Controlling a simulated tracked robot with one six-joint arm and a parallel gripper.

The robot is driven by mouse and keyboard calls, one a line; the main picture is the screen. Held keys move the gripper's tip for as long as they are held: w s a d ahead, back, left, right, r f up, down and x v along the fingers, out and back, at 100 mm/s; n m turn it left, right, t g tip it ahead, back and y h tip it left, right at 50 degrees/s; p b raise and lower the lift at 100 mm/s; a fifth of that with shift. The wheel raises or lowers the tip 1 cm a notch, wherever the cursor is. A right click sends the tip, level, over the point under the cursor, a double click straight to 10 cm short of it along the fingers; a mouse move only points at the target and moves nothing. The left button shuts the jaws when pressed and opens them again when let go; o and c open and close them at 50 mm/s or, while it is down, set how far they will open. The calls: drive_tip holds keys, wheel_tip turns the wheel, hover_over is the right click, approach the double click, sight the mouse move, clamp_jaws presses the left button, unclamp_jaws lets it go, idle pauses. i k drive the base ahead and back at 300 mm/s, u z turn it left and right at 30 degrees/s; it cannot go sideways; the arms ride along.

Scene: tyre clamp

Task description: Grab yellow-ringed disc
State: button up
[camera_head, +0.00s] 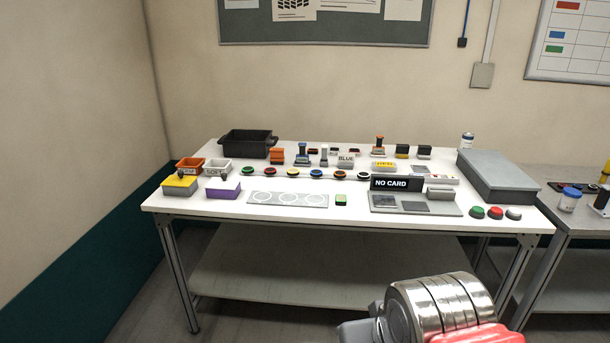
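A row of small dark discs with coloured rings stands along the middle of the white table. The yellow-ringed disc (292,173) appears to be the one between the red-ringed disc (270,172) and the blue-ringed disc (316,173). It is small in this view and nothing covers it. Part of my arm, silver and red, shows at the bottom right, in front of the table and well away from the discs. The fingers of my gripper do not show.
The white table (160,203) also holds a black bin (248,143), stamps, a grey plate with circles (288,198), a "NO CARD" display (396,184) and a large grey box (497,175). A second bench (553,222) stands at right. Bare tabletop lies along the front edge.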

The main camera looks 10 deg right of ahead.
sight(292, 172)
drive_tip(key=u, duration=0.5)
drive_tip(key=i, duration=2.8)
drive_tip(key=z, duration=0.5)
